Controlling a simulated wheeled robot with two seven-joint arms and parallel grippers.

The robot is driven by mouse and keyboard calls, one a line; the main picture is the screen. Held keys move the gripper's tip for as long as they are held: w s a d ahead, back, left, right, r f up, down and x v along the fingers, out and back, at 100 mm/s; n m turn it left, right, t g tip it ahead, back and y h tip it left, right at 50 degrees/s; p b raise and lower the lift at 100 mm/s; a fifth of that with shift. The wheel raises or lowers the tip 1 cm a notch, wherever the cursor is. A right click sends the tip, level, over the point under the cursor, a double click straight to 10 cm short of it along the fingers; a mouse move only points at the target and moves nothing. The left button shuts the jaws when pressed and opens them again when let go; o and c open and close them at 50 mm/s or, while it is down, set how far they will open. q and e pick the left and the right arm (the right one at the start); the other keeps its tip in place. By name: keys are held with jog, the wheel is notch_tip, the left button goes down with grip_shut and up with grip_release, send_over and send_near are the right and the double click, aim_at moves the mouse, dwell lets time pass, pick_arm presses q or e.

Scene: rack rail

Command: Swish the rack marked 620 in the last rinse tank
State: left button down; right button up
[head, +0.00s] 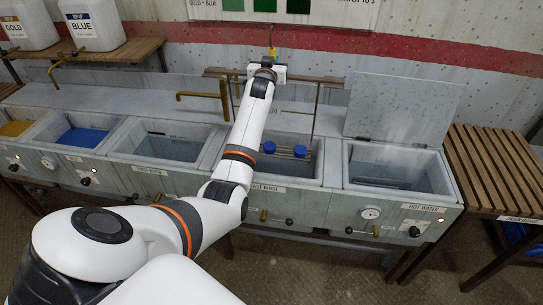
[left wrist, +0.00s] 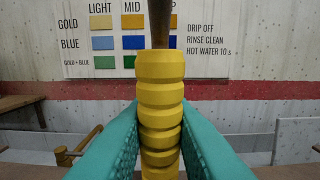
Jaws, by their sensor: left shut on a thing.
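My left gripper (head: 271,62) is above the back of the last rinse tank (head: 318,172), whose front label is partly covered by my arm. In the left wrist view its teal fingers are shut on a yellow ridged handle (left wrist: 161,100), with a dark rod above it. The handle also shows at the gripper in the head view (head: 272,54). Below, a rack (head: 315,112) with thin brown rods hangs down into the last rinse tank. Blue round pieces (head: 300,151) on it show near the tank's rim level. My right gripper is out of view.
Left of it stand a rinse tank (head: 118,136), a blue tank (head: 54,138) and a gold tank. To the right is the hot water tank (head: 443,187) with its lid (head: 404,108) raised. A slatted wooden table (head: 495,165) is at far right. A brass tap (head: 203,96) juts beside my arm.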

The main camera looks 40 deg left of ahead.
pick_arm(q)
jog(key=shift+s+r, duration=0.1)
notch_tip(320, 180, down, 18)
jog(key=b, duration=1.3)
jog(key=shift+f+b, duration=0.2)
jog(key=shift+b, duration=0.2)
jog(key=shift+r, duration=0.1)
jog(key=shift+p+v, duration=0.75)
jog(key=shift+p, duration=0.15)
